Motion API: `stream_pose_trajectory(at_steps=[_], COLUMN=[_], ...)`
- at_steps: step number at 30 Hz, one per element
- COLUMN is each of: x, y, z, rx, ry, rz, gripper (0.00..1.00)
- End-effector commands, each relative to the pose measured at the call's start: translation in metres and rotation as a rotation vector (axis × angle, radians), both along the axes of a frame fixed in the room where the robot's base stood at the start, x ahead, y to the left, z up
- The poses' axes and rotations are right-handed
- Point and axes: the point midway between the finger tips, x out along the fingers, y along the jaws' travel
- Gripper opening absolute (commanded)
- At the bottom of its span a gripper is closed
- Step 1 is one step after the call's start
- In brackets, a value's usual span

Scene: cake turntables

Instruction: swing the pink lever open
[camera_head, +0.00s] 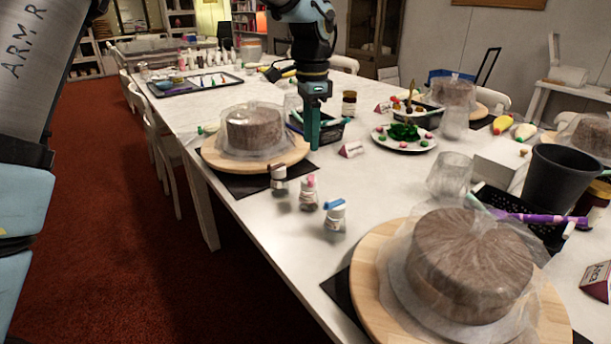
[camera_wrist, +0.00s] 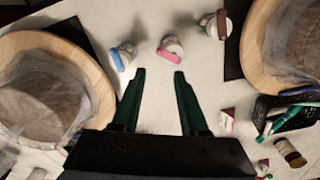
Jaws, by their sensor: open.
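The pink lever (camera_head: 309,184) sits on top of a small white bottle (camera_head: 308,200) near the table's left edge, between two similar bottles. In the wrist view the pink lever (camera_wrist: 169,53) lies just beyond my fingertips, a little right of the middle between them.
A bottle with a blue lever (camera_head: 335,205) and one with a brown lever (camera_head: 278,171) flank the pink one. Wrapped cakes on turntables (camera_head: 365,285) (camera_head: 210,155) stand on either side.

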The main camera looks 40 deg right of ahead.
Motion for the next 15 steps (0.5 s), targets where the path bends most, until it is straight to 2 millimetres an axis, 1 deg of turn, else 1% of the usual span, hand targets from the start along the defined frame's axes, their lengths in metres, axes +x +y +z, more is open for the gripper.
stream_pose_trajectory(at_steps=[5,9,12,15], x=[-0.001,-0.001,-0.001,-0.001], y=[0.001,0.001,0.002,0.001], z=[-0.029,-0.056,-0.073,-0.086], rx=[0.004,0.004,0.004,0.002], ry=[0.006,0.006,0.006,0.006], rz=[0.004,0.004,0.004,0.005], gripper=[0.43,0.43,0.43,0.43])
